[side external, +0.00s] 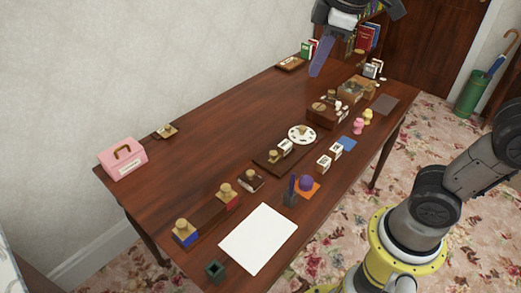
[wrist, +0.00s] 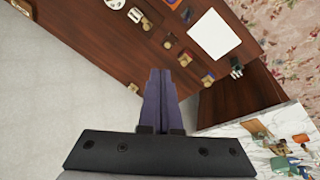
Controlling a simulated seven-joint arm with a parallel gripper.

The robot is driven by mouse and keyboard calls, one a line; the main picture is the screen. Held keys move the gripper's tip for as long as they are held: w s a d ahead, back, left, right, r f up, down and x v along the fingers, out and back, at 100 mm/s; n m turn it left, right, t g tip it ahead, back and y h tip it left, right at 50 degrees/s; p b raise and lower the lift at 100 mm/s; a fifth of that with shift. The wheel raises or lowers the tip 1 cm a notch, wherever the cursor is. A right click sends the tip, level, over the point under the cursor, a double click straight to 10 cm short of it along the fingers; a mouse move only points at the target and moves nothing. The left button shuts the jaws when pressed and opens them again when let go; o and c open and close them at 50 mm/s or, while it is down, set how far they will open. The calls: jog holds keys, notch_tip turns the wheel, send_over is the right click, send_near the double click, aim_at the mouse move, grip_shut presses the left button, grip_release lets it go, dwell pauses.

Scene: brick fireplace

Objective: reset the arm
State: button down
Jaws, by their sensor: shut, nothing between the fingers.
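My gripper (side external: 322,56) is raised high above the far part of the wooden table (side external: 225,130) in the side external view. Its bluish fingers are together and hold nothing. In the wrist view the fingers of my gripper (wrist: 161,75) show shut at the middle, with the table (wrist: 170,75) below and beyond them. The fingers touch no object. Part of my arm shows at the right of the side external view, and the link between it and the gripper is out of frame.
Stamps, blocks and a white sheet (side external: 258,238) lie along the table's near side. A pink box (side external: 122,158) stands at the left end. A wooden box (side external: 327,112) and small figures are at the right. The table's middle left is bare. A green umbrella stand (side external: 470,96) is on the floor.

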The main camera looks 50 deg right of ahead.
jog(key=s+f+m+t+y, duration=0.1)
jog(key=s+f+m+t, duration=0.1)
jog(key=s+f+m, duration=0.4)
jog(key=s+d+f, duration=0.1)
jog(key=s+f, duration=0.3)
jog(key=s, duration=0.2)
jog(key=shift+m, duration=0.3)
